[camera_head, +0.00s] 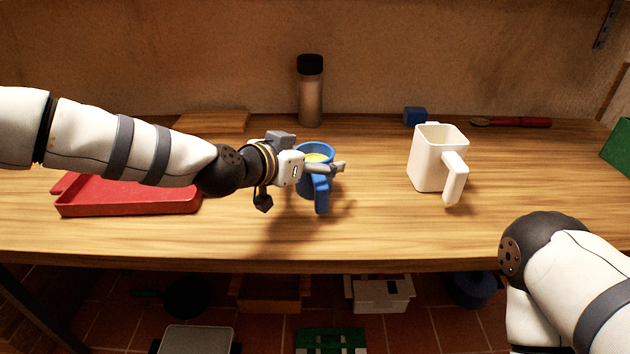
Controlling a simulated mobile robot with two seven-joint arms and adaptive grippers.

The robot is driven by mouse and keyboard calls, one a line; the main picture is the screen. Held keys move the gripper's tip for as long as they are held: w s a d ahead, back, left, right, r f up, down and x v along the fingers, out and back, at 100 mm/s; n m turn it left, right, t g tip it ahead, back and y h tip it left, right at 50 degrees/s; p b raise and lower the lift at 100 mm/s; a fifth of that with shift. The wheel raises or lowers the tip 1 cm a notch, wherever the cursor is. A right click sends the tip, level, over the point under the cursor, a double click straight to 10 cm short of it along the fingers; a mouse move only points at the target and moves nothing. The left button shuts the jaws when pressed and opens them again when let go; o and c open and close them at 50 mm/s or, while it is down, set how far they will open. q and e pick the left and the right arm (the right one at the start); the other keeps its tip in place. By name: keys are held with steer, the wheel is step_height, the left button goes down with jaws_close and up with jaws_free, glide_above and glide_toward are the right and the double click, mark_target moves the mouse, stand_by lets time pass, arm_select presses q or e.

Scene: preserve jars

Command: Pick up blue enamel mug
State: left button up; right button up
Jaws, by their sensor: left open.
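The blue enamel mug (320,193) stands upright near the middle of the wooden table, with its handle facing the front edge. Something yellow shows inside its rim. My left gripper (338,168) reaches in from the left and is open at the mug's upper part, in front of its body and over part of it. I cannot tell whether the fingers touch the mug. My right arm shows at the lower right, but its gripper is not in view.
A white square mug (428,160) stands to the right. A red tray (130,209) lies left, under my left arm. A bottle (310,92), a board (213,121), a blue block (415,116) and a red-handled brush (518,122) are at the back. The table's front right is clear.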

arm_select(q)
steer(key=c, duration=2)
steer(key=shift+r, duration=0.1)
steer(key=shift+c, duration=0.4)
steer(key=shift+r, duration=0.1)
